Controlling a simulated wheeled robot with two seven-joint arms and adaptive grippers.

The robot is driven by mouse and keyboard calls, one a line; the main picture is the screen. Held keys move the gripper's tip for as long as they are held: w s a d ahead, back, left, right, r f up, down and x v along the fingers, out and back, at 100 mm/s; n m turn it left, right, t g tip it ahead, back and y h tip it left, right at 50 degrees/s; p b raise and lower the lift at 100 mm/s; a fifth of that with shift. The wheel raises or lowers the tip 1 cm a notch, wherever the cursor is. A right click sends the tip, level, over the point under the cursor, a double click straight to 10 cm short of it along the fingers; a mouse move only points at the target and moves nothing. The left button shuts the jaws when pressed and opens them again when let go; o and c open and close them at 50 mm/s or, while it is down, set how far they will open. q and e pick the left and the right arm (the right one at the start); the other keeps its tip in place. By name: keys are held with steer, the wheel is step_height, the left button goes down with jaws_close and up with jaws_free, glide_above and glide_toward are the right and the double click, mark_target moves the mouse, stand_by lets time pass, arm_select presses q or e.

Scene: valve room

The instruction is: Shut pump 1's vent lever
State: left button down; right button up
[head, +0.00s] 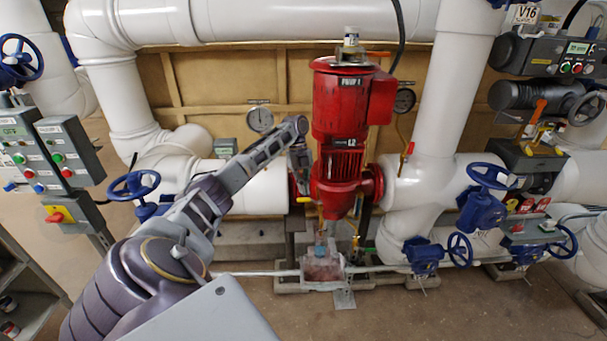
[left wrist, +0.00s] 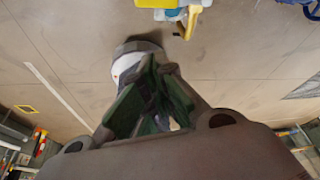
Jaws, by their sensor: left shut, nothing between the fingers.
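Pump 1 (head: 338,105) is the red upright motor and pump in the middle of the head view. My left arm reaches in from the left, and its left gripper (head: 302,172) hangs close beside the pump's left side. In the left wrist view the dark green fingers of the left gripper (left wrist: 158,68) are shut with nothing held. A small red lever (head: 410,148) stands on the pipe right of the pump. A small orange-yellow part (head: 304,200) shows just below the left gripper. I cannot tell which small handle is the vent lever. My right gripper is not in view.
White pipes (head: 250,25) frame the pump. Blue handwheels (head: 488,175) stand on the right, another blue handwheel (head: 133,185) on the left. A grey control box (head: 65,150) is at far left. Round gauges (head: 260,119) hang behind. The floor in front is clear.

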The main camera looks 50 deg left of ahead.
arm_select(q)
steer(key=shift+v, duration=1)
steer(key=shift+w+d, duration=0.1)
